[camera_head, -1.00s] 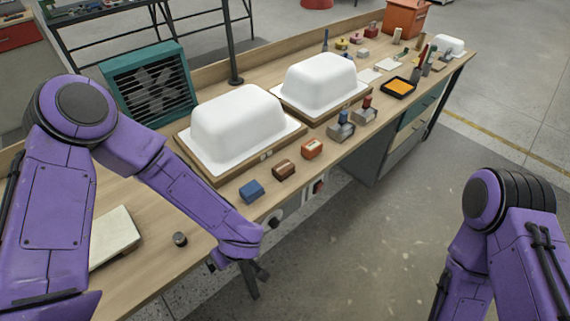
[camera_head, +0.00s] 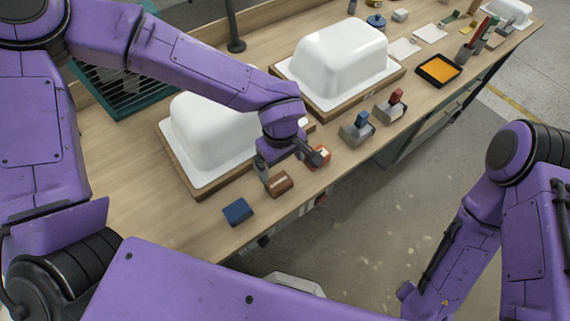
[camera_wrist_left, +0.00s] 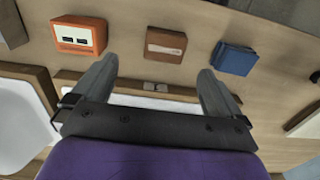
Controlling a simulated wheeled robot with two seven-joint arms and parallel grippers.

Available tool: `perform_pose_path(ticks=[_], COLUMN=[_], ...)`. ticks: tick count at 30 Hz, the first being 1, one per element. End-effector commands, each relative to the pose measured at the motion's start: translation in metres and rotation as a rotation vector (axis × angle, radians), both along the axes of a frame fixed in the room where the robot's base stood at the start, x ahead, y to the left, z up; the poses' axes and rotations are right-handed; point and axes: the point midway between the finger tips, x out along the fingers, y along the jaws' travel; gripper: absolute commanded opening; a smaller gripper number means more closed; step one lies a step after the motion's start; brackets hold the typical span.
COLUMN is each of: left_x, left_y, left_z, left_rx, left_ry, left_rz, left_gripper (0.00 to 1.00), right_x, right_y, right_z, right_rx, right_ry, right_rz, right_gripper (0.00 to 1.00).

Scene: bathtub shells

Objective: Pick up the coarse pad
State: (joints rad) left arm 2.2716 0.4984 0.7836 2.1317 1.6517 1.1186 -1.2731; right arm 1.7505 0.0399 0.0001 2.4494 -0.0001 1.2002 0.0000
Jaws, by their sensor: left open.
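Three block-shaped pads lie in a row along the front of the bench: a blue pad (camera_head: 238,211), a brown pad (camera_head: 279,184) and an orange pad (camera_head: 317,157). I cannot tell from their looks which is the coarse one. My left gripper (camera_head: 290,163) is open and empty above the row, around the brown and orange pads. In the left wrist view, the brown pad (camera_wrist_left: 165,45) lies ahead, between the lines of the open fingers (camera_wrist_left: 156,72). The orange pad (camera_wrist_left: 78,36) is to its left and the blue pad (camera_wrist_left: 234,58) to its right. My right gripper is out of view.
A white tub shell (camera_head: 201,150) on a wooden base stands close behind the pads, partly hidden by my left arm. A second shell (camera_head: 340,62) stands farther along. Two grey blocks with blue and red tops (camera_head: 357,129) and an orange-filled tray (camera_head: 439,70) lie beyond the orange pad.

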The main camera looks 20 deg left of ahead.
Motion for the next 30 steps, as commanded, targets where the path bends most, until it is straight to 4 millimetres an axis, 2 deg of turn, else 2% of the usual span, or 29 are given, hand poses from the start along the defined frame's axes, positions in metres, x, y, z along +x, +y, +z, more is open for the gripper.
perform_pose_path(ticks=[4, 11, 16, 19, 25, 30], left_x=[-0.002, 0.000, 0.003, 0.003, 0.004, 0.004], left_y=[0.001, 0.004, 0.006, 0.006, 0.006, 0.006], left_z=[-0.029, -0.058, -0.089, -0.097, -0.098, -0.098], left_rx=[0.004, 0.005, 0.004, 0.002, 0.002, 0.002], left_ry=[0.005, 0.005, 0.004, 0.002, 0.001, 0.001], left_rz=[-0.001, 0.000, -0.002, -0.001, 0.000, 0.000], left_gripper=[1.00, 1.00, 1.00, 1.00, 1.00, 0.45], right_x=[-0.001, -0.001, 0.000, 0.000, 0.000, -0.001], right_y=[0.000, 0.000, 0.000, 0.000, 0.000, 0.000], right_z=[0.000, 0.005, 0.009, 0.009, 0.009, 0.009], right_rx=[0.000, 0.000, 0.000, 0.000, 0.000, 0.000], right_ry=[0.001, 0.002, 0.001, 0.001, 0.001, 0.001], right_rz=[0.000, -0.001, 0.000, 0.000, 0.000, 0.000], right_gripper=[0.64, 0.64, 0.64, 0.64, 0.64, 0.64])
